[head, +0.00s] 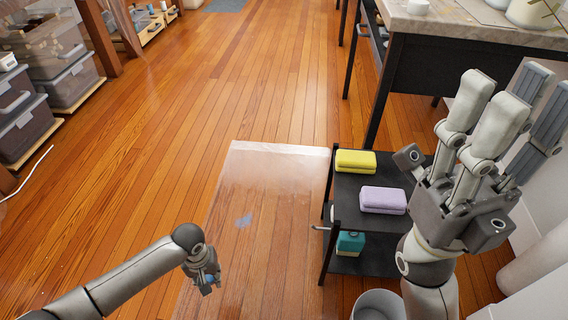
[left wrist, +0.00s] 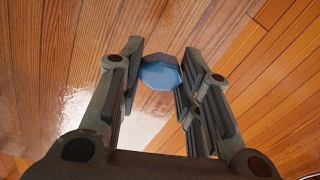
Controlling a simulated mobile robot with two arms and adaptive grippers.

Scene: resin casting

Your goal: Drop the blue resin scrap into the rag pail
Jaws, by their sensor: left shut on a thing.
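My left gripper (head: 207,284) is low over the floor in the head view. It is shut on the blue resin scrap (left wrist: 161,74), a small faceted blue piece between its fingertips in the left wrist view. In the head view the gripper mostly hides the scrap. A pale grey pail (head: 378,294), which looks like the rag pail, stands at the bottom edge, right of the left gripper and partly cut off; its contents cannot be made out. My right gripper (head: 515,100) is raised at the right, fingers up and apart, with nothing seen in it.
A workbench (head: 470,65) is at the back right.

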